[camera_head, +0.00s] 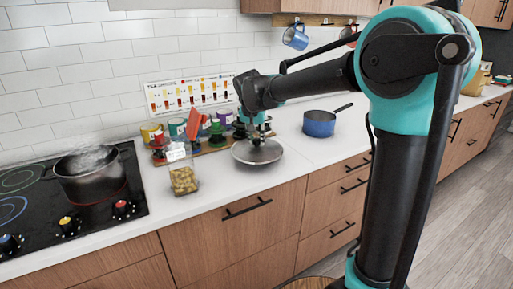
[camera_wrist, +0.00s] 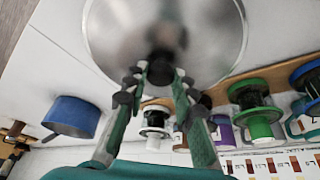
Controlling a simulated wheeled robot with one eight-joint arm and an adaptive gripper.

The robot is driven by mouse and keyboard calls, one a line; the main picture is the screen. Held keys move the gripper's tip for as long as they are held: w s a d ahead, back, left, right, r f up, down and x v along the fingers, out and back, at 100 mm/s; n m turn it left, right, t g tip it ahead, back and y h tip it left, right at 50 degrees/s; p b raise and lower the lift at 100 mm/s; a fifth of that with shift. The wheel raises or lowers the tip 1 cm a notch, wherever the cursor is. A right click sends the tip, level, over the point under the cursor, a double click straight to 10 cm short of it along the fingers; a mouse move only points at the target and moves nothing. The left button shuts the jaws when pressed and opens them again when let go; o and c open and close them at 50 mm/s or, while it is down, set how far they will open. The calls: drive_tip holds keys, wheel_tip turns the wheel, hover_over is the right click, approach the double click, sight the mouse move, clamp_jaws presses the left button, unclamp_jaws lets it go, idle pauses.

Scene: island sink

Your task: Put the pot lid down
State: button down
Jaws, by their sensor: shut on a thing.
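The round grey metal pot lid (camera_head: 258,154) is level at the counter, right of a glass jar; whether it touches the counter is hard to tell. It fills the top of the wrist view (camera_wrist: 110,38). My gripper (camera_head: 256,132) is above the lid with its fingers pointing down. In the wrist view my gripper (camera_wrist: 160,72) is shut on the lid's dark knob, which the fingertips partly hide. A steaming metal pot (camera_head: 88,174) stands uncovered on the cooktop at the left.
The glass jar (camera_head: 183,173) stands close left of the lid. Spice jars and mugs (camera_head: 193,128) line the wall behind it. A blue saucepan (camera_head: 319,124) stands to the right. White counter (camera_head: 310,151) is free between lid and saucepan.

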sight(256, 142)
drive_tip(key=shift+f, duration=1.85)
drive_tip(key=shift+f, duration=0.1)
drive_tip(key=c, duration=1.3)
unclamp_jaws()
drive_tip(key=shift+o, duration=0.2)
